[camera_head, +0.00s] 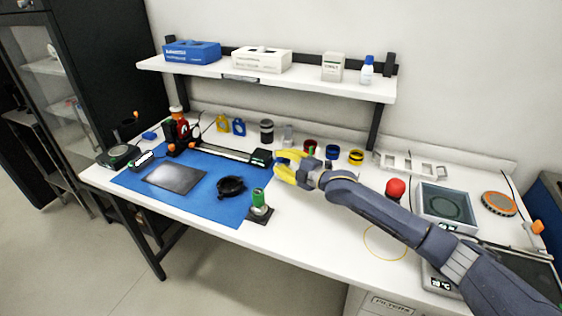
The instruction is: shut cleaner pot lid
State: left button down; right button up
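No vessel in the head view can be surely told as the cleaner pot, and no lid's state can be made out. A small black round thing (231,187), perhaps an open pot, lies on the blue mat (205,208). To its right stands a green-topped piece (259,204) on a dark square base. My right gripper (277,164) has yellow fingers spread apart and nothing seen between them. It is above the white bench, right of the mat and behind the green-topped piece. My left gripper is out of view.
Small pots with red (310,146), blue (332,152) and yellow (355,157) bands stand behind my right gripper. A dark cylinder (267,131) stands left of them. A red knob (395,189) is beyond my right arm. A shelf (300,82) overhangs the back. The mat's front is clear.

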jog(key=v, duration=1.1)
jog(key=shift+s+d, duration=0.25)
jog(key=shift+d, duration=0.05)
